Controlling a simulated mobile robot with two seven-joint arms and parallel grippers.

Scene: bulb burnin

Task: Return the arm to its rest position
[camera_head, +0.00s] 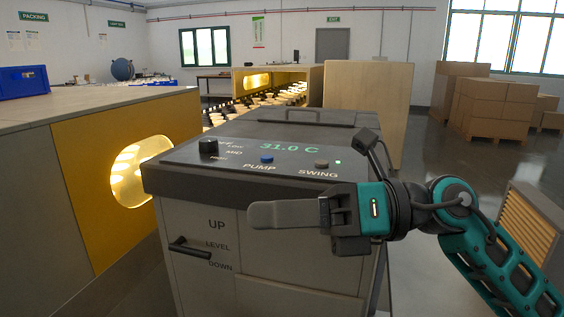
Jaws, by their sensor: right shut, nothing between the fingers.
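My right gripper (289,214) is shut and empty, pointing left in front of the upper front of a grey machine cabinet. My teal right arm comes in from the lower right. The cabinet's sloped panel (228,161) has a black knob (208,146), a blue PUMP button (267,158), a grey SWING button (321,163) and a lit green light (338,161). Its display (290,148) reads 31.0 C. A black lever (190,247) on the front sits near the LEVEL mark. The gripper hides part of the cabinet's front. My left gripper is not in view.
A yellow-fronted housing (90,190) with a glowing opening stands close on the left, with a blue bin (24,82) on top. Rows of bulbs (255,101) run behind the cabinet. Cardboard boxes (495,105) stand at the back right. The floor (430,160) between is clear.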

